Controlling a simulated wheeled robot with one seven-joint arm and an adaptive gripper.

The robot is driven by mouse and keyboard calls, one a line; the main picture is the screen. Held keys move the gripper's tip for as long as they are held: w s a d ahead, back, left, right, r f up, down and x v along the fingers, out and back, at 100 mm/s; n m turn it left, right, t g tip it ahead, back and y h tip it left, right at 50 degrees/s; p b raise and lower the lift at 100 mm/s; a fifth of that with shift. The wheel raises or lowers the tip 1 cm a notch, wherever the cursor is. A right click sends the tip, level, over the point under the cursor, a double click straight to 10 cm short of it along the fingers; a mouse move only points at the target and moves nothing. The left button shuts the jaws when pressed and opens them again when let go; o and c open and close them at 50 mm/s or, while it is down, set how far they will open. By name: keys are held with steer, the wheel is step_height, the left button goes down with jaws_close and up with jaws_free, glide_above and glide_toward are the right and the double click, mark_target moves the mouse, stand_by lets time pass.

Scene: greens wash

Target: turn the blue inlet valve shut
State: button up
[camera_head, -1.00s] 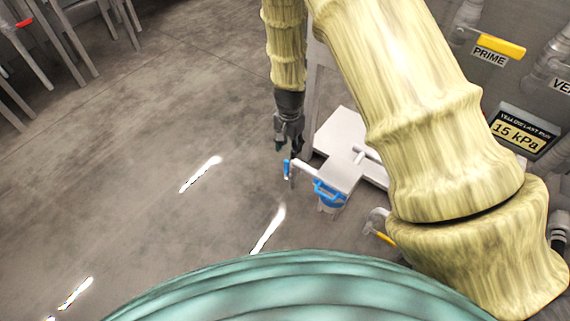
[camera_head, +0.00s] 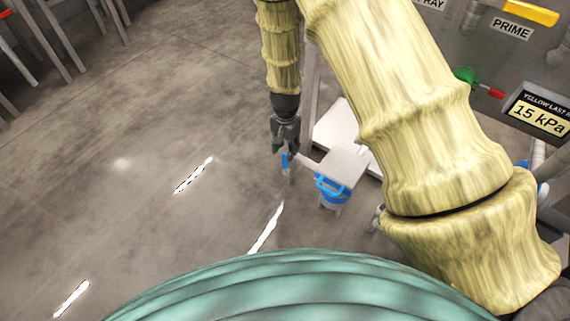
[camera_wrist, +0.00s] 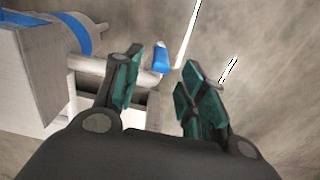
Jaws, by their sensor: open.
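The blue inlet valve handle (camera_head: 285,161) is a small upright blue lever at the end of a white pipe, low in the middle of the head view. In the wrist view the blue handle (camera_wrist: 161,57) shows just beyond and between my fingertips. My gripper (camera_head: 287,148) points down, close above the handle. In the wrist view my gripper (camera_wrist: 160,65) is open, its dark, green-padded fingers apart with nothing held. I cannot tell whether a finger touches the handle. The white pipe (camera_wrist: 120,70) runs behind the left finger.
A white boxy unit with a blue-banded canister (camera_head: 330,190) stands right of the handle. A wall panel at right carries a yellow PRIME handle (camera_head: 530,12), a green and red handle (camera_head: 480,82) and a 15 kPa display (camera_head: 538,117). Floor at left is open; metal frames stand far left.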

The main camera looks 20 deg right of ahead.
mark_target(285, 167)
step_height(285, 167, down, 8)
steer(key=b, duration=0.3)
steer(key=shift+f+b, duration=0.15)
steer(key=shift+b, duration=0.25)
jaws_close()
